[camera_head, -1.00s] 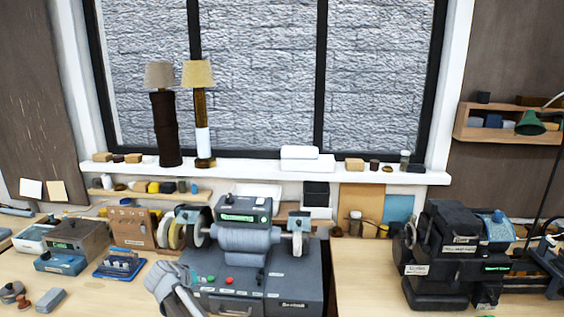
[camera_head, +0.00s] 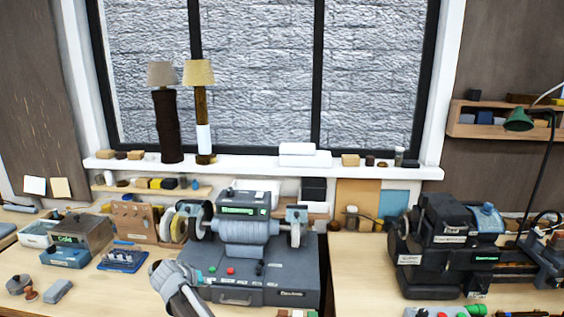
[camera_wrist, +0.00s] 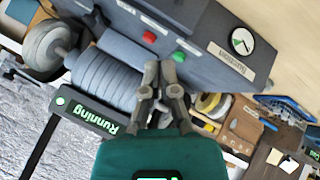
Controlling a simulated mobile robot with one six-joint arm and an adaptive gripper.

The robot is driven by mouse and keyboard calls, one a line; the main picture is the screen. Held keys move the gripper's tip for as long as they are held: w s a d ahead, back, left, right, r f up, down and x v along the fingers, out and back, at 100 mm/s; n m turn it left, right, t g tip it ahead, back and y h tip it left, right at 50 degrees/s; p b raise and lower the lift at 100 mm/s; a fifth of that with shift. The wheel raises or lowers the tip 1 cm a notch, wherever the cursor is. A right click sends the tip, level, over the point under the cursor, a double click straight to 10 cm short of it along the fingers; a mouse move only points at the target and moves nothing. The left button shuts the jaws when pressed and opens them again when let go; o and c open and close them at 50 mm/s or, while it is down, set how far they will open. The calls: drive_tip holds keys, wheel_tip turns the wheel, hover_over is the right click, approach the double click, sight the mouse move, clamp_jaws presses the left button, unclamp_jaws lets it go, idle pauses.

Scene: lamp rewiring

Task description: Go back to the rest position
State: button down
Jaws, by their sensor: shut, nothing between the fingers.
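My gripper (camera_head: 172,275) shows low in the head view, in front of the left side of the grey bench grinder (camera_head: 252,265). In the wrist view my gripper (camera_wrist: 160,78) is shut, its two fingertips together with nothing between them. The grinder's grey body (camera_wrist: 195,50) fills the top of that view, with a red button, a green button and a dial. A lit "Running" display (camera_wrist: 95,118) shows beside the ribbed motor housing (camera_wrist: 103,78).
Two lamps, one dark-stemmed (camera_head: 167,125) and one with a yellowish shade (camera_head: 203,115), stand on the windowsill. A black machine (camera_head: 440,235) stands at the right. Small trays and tools (camera_head: 120,260) lie at the left. Bench wood (camera_head: 360,275) is clear between the machines.

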drive_tip(key=s+d+f+m+g, duration=0.1)
drive_tip(key=s+d+f+g, duration=0.15)
drive_tip(key=d, duration=1.05)
drive_tip(key=s+d+f+m+g, duration=0.1)
drive_tip(key=s+d+m+g, duration=0.15)
drive_tip(key=d, duration=1.05)
drive_tip(key=s+d+f+g+y, duration=0.1)
drive_tip(key=s+d+g+y, duration=0.2)
drive_tip(key=s+d, duration=0.9)
drive_tip(key=d, duration=0.3)
drive_tip(key=shift+d+f+m+y, duration=0.15)
drive_tip(key=shift+f+m+y, duration=0.2)
drive_tip(key=shift+y, duration=0.05)
